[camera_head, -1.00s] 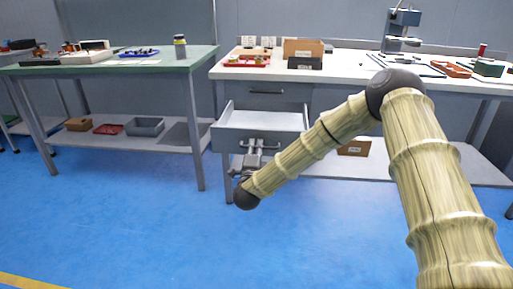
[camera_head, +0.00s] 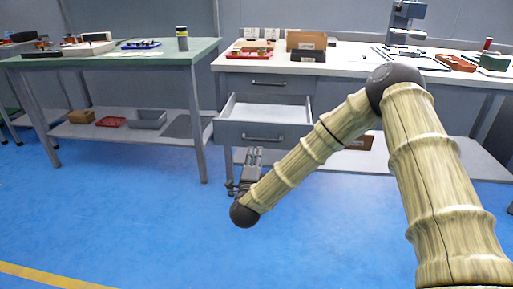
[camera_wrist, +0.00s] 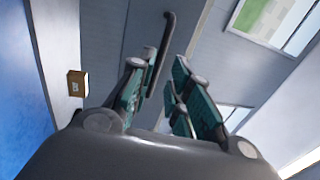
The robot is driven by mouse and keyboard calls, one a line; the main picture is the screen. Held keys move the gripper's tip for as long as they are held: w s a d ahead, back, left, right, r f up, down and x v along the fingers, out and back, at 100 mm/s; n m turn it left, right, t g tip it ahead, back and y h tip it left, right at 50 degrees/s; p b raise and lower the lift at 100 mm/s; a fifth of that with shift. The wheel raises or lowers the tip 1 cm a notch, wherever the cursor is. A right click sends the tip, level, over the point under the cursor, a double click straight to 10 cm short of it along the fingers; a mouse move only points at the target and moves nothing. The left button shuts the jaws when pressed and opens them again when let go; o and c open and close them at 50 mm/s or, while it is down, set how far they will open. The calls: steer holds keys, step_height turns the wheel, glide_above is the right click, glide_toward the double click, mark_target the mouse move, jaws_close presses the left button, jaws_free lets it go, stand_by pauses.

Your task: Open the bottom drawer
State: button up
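The bottom drawer (camera_head: 235,131) of the white-topped bench stands pulled out, and its pale, empty-looking inside shows in the head view. Its bar handle (camera_head: 263,139) is on the grey front; in the wrist view the dark handle (camera_wrist: 163,45) lies just beyond and between my fingertips. My gripper (camera_head: 253,153) is just below and in front of the handle, apart from it as far as I can tell. In the wrist view my gripper (camera_wrist: 163,75) has its teal-padded fingers spread, with nothing held between them.
A shut drawer (camera_head: 270,83) is above the open one. A lower shelf (camera_head: 405,165) runs under the bench, with a brown box (camera_head: 360,142) on it. A green-topped table (camera_head: 100,60) stands to the left. The blue floor (camera_head: 120,220) in front is clear.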

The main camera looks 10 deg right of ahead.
steer(key=shift+v, duration=1.75)
steer(key=s+a+f+n+g+y, duration=0.1)
steer(key=s+f+n+g+y, duration=0.25)
steer(key=s+f, duration=0.4)
steer(key=s+a+f+n+g+y, duration=0.2)
steer(key=s+f+n, duration=0.25)
steer(key=f, duration=0.65)
steer(key=s+a+f+n+g+y, duration=0.1)
steer(key=s+f+n+g+y, duration=0.3)
steer(key=f, duration=0.5)
steer(key=s+d+f+n+g+h, duration=0.1)
steer(key=s+d+f+n+g, duration=0.2)
steer(key=s, duration=0.8)
steer(key=s+d+f+n+g, duration=0.3)
steer(key=s+f, duration=0.1)
steer(key=s, duration=0.6)
steer(key=s+d+f+n+g+h, duration=0.1)
steer(key=s+d+f+n+g, duration=0.25)
steer(key=s, duration=0.75)
step_height(320, 180, up, 37)
steer(key=p, duration=3.6)
steer(key=shift+s+a+p, duration=0.2)
steer(key=shift+s+p, duration=0.05)
steer(key=shift+p, duration=0.1)
